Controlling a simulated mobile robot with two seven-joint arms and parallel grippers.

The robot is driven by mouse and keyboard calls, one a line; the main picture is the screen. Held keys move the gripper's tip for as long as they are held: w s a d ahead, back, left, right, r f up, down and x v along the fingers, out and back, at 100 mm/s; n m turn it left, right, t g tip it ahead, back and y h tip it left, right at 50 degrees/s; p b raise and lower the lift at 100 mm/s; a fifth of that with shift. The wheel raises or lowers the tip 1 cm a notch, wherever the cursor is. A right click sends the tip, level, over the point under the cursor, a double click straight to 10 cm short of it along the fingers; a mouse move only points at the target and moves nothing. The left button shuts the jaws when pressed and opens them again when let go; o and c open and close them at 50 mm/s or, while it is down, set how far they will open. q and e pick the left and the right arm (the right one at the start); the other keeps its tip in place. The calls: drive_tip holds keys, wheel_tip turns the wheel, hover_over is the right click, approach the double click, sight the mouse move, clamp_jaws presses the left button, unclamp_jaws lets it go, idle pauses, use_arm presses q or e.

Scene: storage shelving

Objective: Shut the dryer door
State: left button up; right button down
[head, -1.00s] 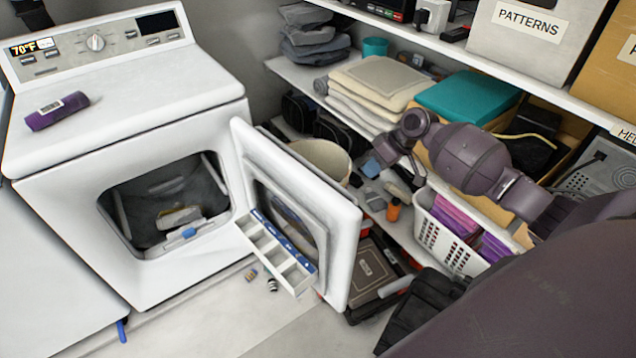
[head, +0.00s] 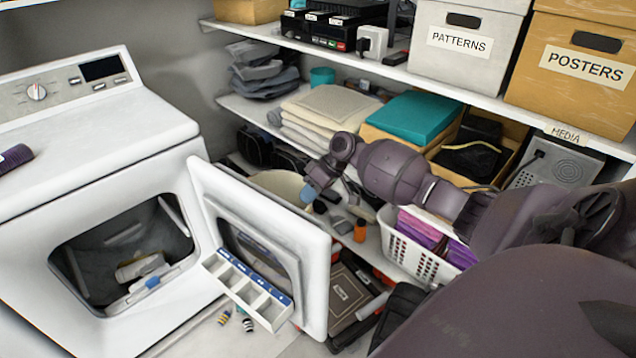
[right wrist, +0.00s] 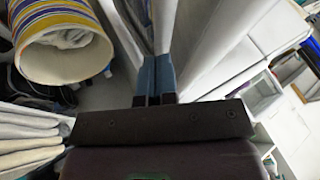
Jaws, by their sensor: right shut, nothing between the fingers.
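The white dryer (head: 95,130) stands at the left, with a dark drum opening. Its door (head: 315,270) is swung wide open toward the right, and a small white compartment tray (head: 245,285) is at the door's inner side. My right gripper (head: 309,194) is shut and empty, just behind the door's top edge near its outer corner. In the right wrist view its blue fingertips (right wrist: 155,75) are together, close to a white panel (right wrist: 205,45) that looks like the door. I cannot tell whether they touch it. My left gripper is not in view.
Behind the door are a beige bin (head: 278,184), striped in the right wrist view (right wrist: 62,45), and folded towels (head: 325,110). A white basket (head: 415,255) stands under my right arm. Small batteries (head: 224,317) lie on the floor below the door.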

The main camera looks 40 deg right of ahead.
drive_tip(key=a, duration=0.4)
drive_tip(key=shift+s+f+p, duration=0.25)
drive_tip(key=shift+s+p, duration=0.05)
drive_tip(key=shift+p, duration=0.05)
drive_tip(key=shift+a+f, duration=0.1)
drive_tip(key=shift+a, duration=0.1)
drive_tip(key=shift+a, duration=0.1)
